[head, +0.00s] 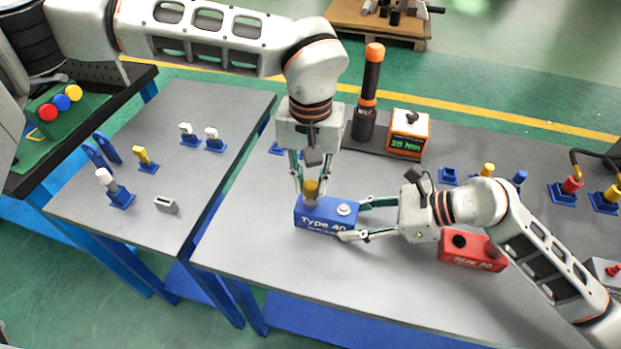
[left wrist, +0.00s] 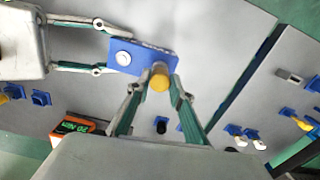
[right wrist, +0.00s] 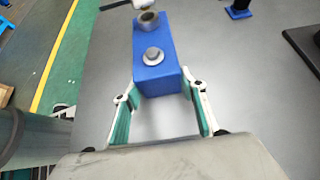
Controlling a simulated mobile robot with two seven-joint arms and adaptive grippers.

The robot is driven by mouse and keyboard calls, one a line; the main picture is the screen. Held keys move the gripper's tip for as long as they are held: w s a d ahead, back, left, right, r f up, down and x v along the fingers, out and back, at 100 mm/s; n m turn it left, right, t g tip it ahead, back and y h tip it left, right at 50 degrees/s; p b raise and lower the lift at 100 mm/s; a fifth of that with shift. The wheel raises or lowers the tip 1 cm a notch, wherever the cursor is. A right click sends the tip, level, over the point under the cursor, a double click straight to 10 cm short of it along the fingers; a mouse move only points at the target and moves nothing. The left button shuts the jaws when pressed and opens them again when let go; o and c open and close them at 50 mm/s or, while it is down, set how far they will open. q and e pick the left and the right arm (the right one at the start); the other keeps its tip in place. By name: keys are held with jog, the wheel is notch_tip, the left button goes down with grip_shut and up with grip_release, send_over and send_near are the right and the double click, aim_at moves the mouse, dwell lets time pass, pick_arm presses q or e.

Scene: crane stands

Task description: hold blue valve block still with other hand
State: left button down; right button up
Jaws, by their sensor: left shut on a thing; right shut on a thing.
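The blue valve block (head: 318,222), marked Type 40, sits on the grey table. My right gripper (head: 352,219) reaches it from the right, shut with one finger on each side of the block; the right wrist view also shows the block (right wrist: 155,50) between its fingers. A yellow-topped cylinder (head: 311,186) stands upright at the block's left end, with a silver knob (head: 344,209) beside it. My left gripper (head: 311,194) points down from above, shut on the cylinder, which also shows between the fingertips in the left wrist view (left wrist: 160,77). Whether the cylinder is fully seated is unclear.
A red block (head: 472,252) marked Size 70 lies close to my right arm. Behind stand a black-and-orange tool (head: 369,90) and an orange display box (head: 408,134) reading 20 Nm. Blue stands line the right back. The table is clear in front of the blue block.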

pick_arm(q)
jog(key=shift+f, duration=0.85)
dwell(0.3)
jog(key=m, duration=0.5)
jog(key=c, duration=1.7)
grip_release()
jog(key=shift+c, duration=0.9)
